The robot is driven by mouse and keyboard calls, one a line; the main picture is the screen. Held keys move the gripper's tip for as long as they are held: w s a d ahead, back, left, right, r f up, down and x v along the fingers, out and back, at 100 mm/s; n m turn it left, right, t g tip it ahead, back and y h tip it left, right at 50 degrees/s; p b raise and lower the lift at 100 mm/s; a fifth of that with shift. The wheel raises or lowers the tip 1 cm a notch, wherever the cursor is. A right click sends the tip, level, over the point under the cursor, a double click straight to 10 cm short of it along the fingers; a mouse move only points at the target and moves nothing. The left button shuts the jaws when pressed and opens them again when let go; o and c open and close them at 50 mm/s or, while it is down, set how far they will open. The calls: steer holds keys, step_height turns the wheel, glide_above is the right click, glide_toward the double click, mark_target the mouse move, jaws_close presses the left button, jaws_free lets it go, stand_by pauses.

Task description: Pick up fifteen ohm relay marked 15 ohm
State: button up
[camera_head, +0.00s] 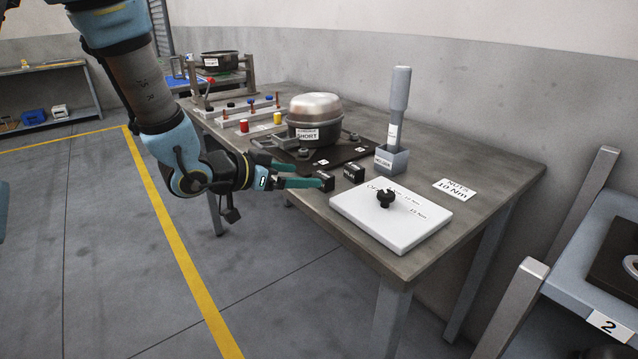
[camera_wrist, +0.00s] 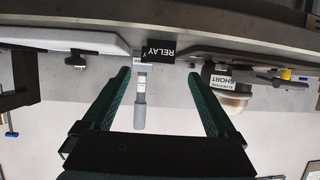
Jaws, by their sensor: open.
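Two small black blocks stand near the table's front edge in the head view: a left one (camera_head: 327,181) and a right one (camera_head: 354,173). Their markings are too small to read there, so I cannot tell which is the 15 ohm one. In the wrist view, which is upside down, a black block (camera_wrist: 176,50) reads "RELAY"; no ohm value is legible. My gripper (camera_head: 309,175) is open, with teal fingers pointing at the blocks. The lower finger's tip overlaps the left block in the head view; contact is unclear. In the wrist view the relay lies beyond the gap between the fingertips (camera_wrist: 160,73).
A white panel with a black knob (camera_head: 386,198) lies right of the blocks. A grey tool stands in a holder (camera_head: 391,160) behind them. A compressor marked "SHORT" (camera_head: 316,112) sits on a dark plate behind the gripper. The table (camera_head: 480,158) is bare at the back right.

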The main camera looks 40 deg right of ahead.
mark_target(319, 176)
steer(key=shift+p+x, duration=0.65)
steer(key=shift+x, duration=2.5)
steer(key=shift+c, duration=0.2)
steer(key=c, duration=1.4)
